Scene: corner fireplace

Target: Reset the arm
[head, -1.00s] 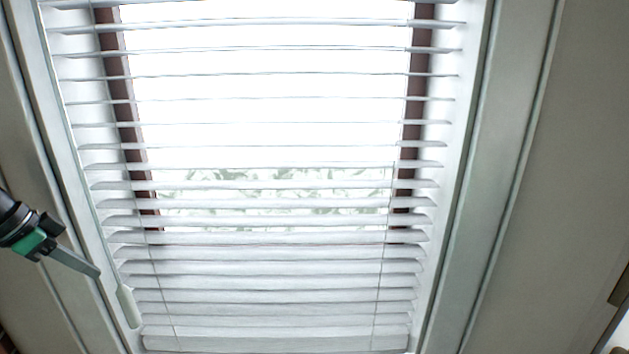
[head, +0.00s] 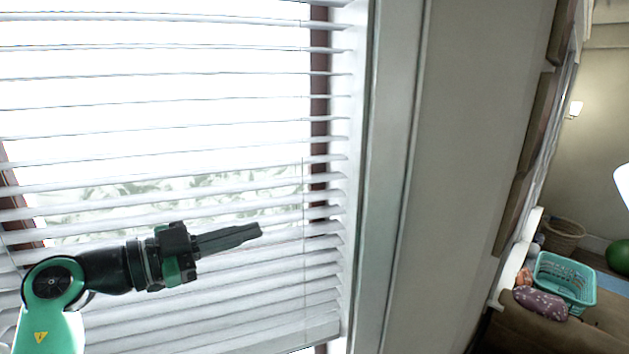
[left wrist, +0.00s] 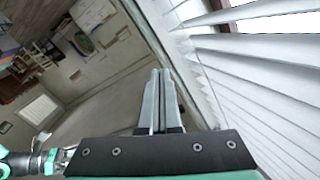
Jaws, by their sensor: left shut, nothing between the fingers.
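My left gripper (head: 228,240) comes in from the left in the head view, in front of the lower slats of a white window blind (head: 180,165). Its fingers are shut together and empty, pointing right. In the left wrist view the two closed fingers (left wrist: 158,100) point up the picture, with the blind (left wrist: 250,60) to their right. I cannot tell how far the fingers are from the slats. My right gripper is in neither current view.
A pale window frame (head: 385,180) and plain wall (head: 465,130) stand right of the blind. Farther right are a turquoise basket (head: 566,280), a wicker basket (head: 563,236) and a green ball (head: 619,256). The left wrist view shows a tilted room with open floor.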

